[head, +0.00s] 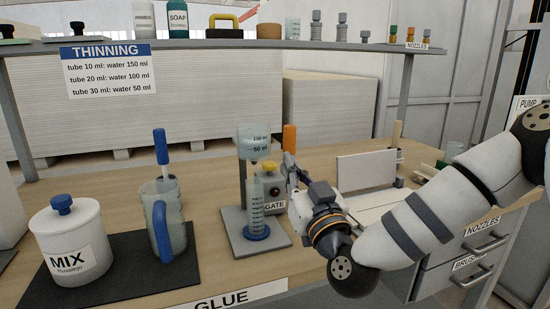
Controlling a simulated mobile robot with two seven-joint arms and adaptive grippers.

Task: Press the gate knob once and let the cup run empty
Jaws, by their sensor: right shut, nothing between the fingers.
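The cup (253,143), a clear vessel with 50 and 100 ml marks, sits at the top of a small stand. I cannot make out its liquid level clearly. Below it a graduated tube (255,214) with a blue foot stands upright on the stand's grey base plate (236,218). My left gripper is out of view.
A blue-handled jug (166,215) with a blue-handled tool and a white MIX pot (69,240) stand on a black mat at left. An orange thing (289,138) rises behind the gripper. A shelf (330,45) with bottles crosses above. A white board (366,167) stands at right.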

